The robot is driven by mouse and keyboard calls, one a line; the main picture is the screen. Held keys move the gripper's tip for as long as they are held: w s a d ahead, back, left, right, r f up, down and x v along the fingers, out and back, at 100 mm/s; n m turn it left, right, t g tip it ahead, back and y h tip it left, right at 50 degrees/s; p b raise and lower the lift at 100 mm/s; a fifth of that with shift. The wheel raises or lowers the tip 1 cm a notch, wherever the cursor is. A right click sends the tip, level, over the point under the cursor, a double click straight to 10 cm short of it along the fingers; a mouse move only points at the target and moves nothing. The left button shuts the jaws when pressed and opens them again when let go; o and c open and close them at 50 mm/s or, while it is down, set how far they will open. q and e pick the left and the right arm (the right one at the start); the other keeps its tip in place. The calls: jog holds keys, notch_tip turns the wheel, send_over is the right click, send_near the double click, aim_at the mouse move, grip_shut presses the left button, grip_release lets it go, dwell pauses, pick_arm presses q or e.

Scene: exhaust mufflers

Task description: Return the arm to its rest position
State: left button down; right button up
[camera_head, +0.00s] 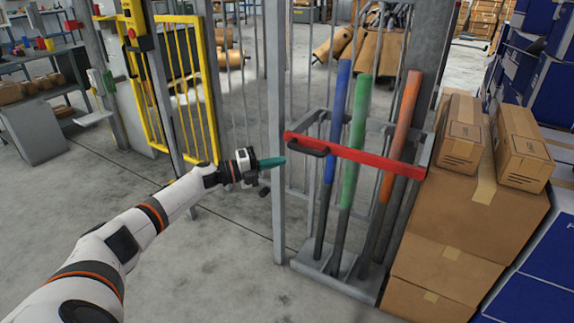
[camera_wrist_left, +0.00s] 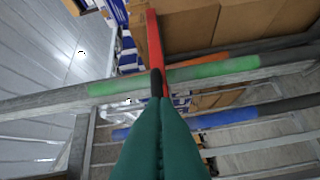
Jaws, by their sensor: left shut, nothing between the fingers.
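My left arm comes in from the left in the head view, stretched out toward the rack. My left gripper (camera_head: 272,162) has teal fingers, shut with nothing between them, just left of the black handle end of a red bar (camera_head: 350,155). In the left wrist view the shut teal fingers (camera_wrist_left: 160,120) point at the black end of the red bar (camera_wrist_left: 154,40). Whether the tips touch it I cannot tell. My right gripper does not show.
The red bar crosses a grey metal rack (camera_head: 335,277) holding blue (camera_head: 335,120), green (camera_head: 353,140) and orange (camera_head: 400,130) topped poles. Cardboard boxes (camera_head: 455,210) stand at right.

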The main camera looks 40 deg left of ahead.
pick_arm(q)
jog(key=s+a, duration=0.2)
jog(key=a, duration=0.4)
jog(key=shift+s+a+f, duration=0.2)
jog(key=shift+a+f, duration=0.2)
jog(key=shift+f, duration=0.05)
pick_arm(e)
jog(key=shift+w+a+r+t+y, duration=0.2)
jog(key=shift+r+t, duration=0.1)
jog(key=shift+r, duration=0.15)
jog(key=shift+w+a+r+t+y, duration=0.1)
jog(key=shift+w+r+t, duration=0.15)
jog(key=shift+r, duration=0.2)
